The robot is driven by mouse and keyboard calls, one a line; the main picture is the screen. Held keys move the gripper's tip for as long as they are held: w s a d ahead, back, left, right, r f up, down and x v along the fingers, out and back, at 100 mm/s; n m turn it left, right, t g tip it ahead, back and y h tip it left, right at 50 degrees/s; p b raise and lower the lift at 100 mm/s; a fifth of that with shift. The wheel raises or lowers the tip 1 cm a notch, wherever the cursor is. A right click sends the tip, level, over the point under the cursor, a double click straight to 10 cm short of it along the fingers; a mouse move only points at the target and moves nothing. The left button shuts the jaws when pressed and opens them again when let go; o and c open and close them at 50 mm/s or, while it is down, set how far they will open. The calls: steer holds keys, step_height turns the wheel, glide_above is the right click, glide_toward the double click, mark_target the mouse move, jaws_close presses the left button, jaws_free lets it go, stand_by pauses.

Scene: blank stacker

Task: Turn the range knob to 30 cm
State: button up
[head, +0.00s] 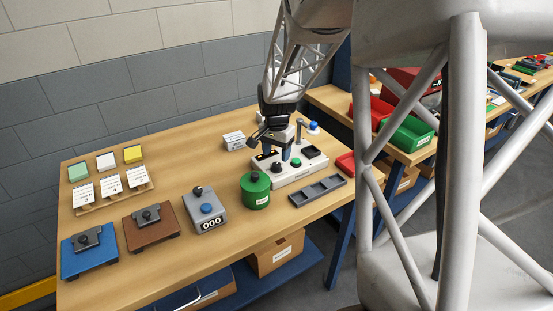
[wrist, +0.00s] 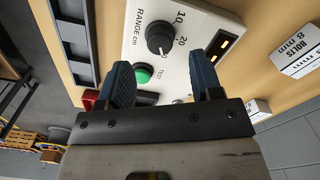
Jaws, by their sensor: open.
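The white range panel (head: 290,177) stands at the right part of the bench in the head view. In the wrist view, the panel (wrist: 198,30) reads "RANGE cm" and "TEST". The black range knob (wrist: 159,38) has the marks 10 and 20 beside it, with a further mark at its edge partly covered. I cannot tell its pointer's exact setting. The knob also shows in the head view (head: 277,168). A green test button (wrist: 143,74) lies below it. My gripper (wrist: 162,72) is open and empty, its fingertips apart from the knob and on either side of the test button in the picture.
A green canister (head: 255,190) and a grey counter box (head: 205,212) reading 000 stand left of the panel. A grey divided tray (head: 317,191) lies in front. A white labelled box (head: 234,141) stands behind.

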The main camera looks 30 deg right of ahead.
mark_target(276, 164)
steer(key=shift+r, duration=1.75)
steer(key=shift+s+a+r, duration=0.1)
steer(key=shift+a+r, duration=0.05)
steer(key=shift+a, duration=0.05)
steer(key=s+a+r+n+t, duration=0.1)
steer(key=s+a+r+n, duration=0.4)
steer(key=s+a+r, duration=0.45)
steer(key=s+a+n, duration=0.3)
steer(key=s+a, duration=0.2)
steer(key=s, duration=0.3)
steer(key=s+a+n+t, duration=0.1)
steer(key=s+a+n, duration=0.3)
steer(key=s, duration=0.5)
steer(key=shift+s+a+r+t, duration=0.15)
steer(key=shift+a+r+t, duration=0.25)
steer(key=shift+a, duration=0.85)
steer(key=o, duration=0.8)
